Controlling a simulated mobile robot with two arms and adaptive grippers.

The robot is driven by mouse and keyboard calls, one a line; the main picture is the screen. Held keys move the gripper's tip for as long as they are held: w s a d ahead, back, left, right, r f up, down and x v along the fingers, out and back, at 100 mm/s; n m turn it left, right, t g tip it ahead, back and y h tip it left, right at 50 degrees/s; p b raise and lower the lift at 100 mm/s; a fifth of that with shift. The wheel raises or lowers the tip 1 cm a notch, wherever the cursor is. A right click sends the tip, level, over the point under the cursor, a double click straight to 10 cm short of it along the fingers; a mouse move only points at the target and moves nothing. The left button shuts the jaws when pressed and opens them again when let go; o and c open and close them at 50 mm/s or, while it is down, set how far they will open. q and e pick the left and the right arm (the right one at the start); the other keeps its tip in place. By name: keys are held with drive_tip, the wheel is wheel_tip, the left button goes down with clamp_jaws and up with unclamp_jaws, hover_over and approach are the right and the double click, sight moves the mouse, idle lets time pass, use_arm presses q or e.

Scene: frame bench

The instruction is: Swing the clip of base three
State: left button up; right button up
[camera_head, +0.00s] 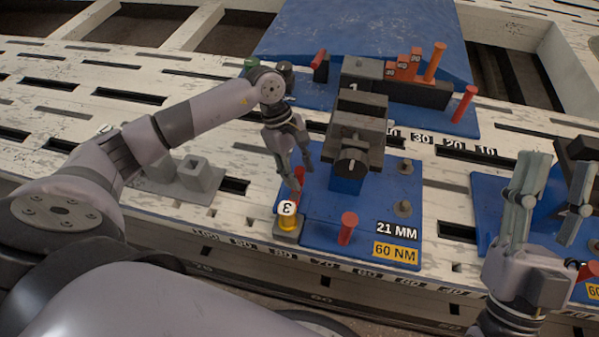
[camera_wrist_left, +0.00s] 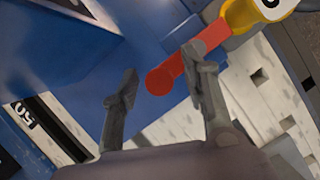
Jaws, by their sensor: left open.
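The clip of base three is a red lever (camera_head: 299,178) on a yellow post (camera_head: 288,222) with a round white tag marked 3 (camera_head: 287,208). It stands at the front left corner of a blue plate (camera_head: 330,216). In the left wrist view the red lever (camera_wrist_left: 184,62) reaches from the yellow head (camera_wrist_left: 238,17) toward the space between my fingers. My left gripper (camera_head: 297,168) is open above the lever, its fingers (camera_wrist_left: 160,66) apart; contact cannot be told. My right gripper (camera_head: 552,172) is open and empty at the right, fingers pointing up.
A dark clamp block (camera_head: 354,130) stands on the blue plate, right of my left gripper. A red peg (camera_head: 348,228) stands at the plate's front. A grey block fixture (camera_head: 190,175) lies to the left. Another blue base (camera_head: 395,88) with orange pegs is behind.

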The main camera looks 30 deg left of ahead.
use_arm(q)
drive_tip(key=shift+d+f, duration=0.1)
drive_tip(key=shift+f, duration=0.1)
drive_tip(key=shift+c, duration=0.3)
clamp_jaws()
